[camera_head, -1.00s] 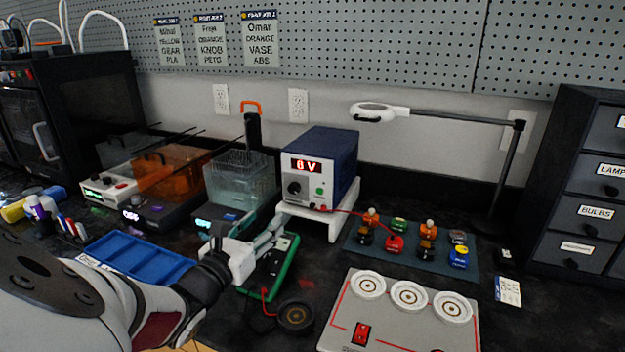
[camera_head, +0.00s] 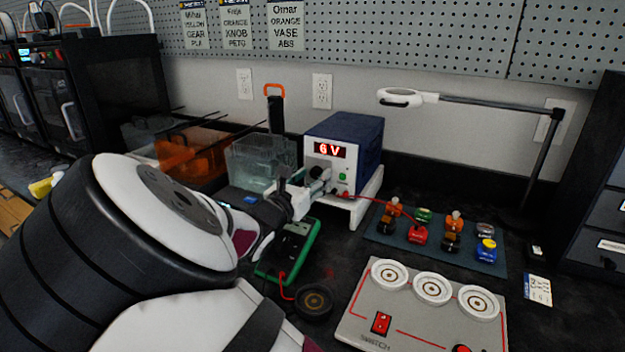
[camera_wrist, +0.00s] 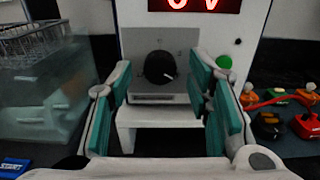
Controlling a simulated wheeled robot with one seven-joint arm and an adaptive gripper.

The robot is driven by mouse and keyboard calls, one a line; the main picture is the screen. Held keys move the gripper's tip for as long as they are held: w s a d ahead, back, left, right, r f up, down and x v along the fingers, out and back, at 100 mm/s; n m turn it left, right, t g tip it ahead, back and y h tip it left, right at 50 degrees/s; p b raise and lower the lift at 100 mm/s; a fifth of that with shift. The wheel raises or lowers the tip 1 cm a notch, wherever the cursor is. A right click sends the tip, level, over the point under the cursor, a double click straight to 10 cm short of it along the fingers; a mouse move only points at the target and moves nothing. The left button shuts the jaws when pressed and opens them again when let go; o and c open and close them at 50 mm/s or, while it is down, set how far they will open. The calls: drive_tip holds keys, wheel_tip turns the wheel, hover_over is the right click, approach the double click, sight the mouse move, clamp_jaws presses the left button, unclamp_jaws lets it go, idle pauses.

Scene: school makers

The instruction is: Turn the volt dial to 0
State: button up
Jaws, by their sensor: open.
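The power supply (camera_head: 344,153) is a blue and white box on a white stand, and its red display (camera_head: 330,150) reads "6 V". The black volt dial (camera_wrist: 160,68) is on its front face, with a white pointer mark toward the lower right in the wrist view. My gripper (camera_wrist: 167,100) is open, its teal-padded fingers on either side of the dial in that view, with no contact visible. In the head view my gripper (camera_head: 318,181) is in front of the supply's lower left face and hides much of the dial.
A green button (camera_wrist: 224,62) sits right of the dial. A red lead runs from the supply to colored parts on a mat (camera_head: 400,242). A clear tank (camera_head: 262,163) stands left, a green multimeter (camera_head: 290,250) below, and a switch board (camera_head: 420,315) in front.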

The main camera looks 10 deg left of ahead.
drive_tip(key=shift+w, duration=0.1)
clamp_jaws()
